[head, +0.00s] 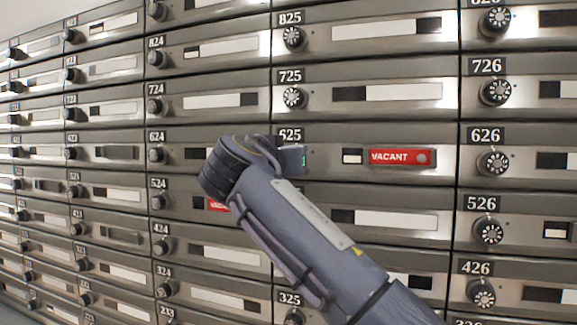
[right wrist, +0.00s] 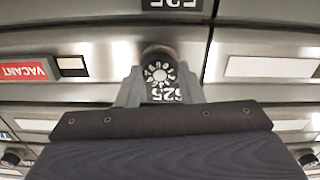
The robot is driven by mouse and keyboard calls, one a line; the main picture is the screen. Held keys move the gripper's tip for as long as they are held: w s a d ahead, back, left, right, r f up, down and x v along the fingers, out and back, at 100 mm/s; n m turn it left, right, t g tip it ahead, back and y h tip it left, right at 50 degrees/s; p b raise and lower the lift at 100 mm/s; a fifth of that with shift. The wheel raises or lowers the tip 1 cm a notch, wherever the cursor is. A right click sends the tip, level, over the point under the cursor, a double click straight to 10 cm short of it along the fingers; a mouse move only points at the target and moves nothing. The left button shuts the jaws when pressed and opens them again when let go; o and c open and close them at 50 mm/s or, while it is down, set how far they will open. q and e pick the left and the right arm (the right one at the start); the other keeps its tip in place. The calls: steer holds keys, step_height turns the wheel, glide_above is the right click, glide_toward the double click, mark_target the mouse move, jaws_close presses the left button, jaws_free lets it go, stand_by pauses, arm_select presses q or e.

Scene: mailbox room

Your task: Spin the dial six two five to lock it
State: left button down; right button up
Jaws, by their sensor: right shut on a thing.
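The dial (right wrist: 158,72) of mailbox 625 is round, dark and has a white-marked face. In the right wrist view, which is upside down, it sits between the two fingers of my right gripper (right wrist: 158,88), which is shut on it. The 625 label (right wrist: 166,93) shows just below it there. In the head view my right gripper (head: 293,158) is at the left end of the 625 door and hides the dial; the 625 label (head: 290,135) is partly covered. A red VACANT tag (head: 388,157) is on that door. My left gripper is not in view.
Rows of grey metal mailboxes with dials fill the wall. The 725 dial (head: 292,97) is above, the 626 dial (head: 493,162) to the right and the 624 dial (head: 156,155) to the left. My right forearm covers part of the doors below.

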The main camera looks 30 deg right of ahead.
steer(key=shift+m, duration=0.4)
steer(key=o, duration=1)
steer(key=shift+a, duration=0.1)
steer(key=v, duration=0.7)
steer(key=shift+s+a, duration=0.2)
steer(key=shift+a, duration=0.05)
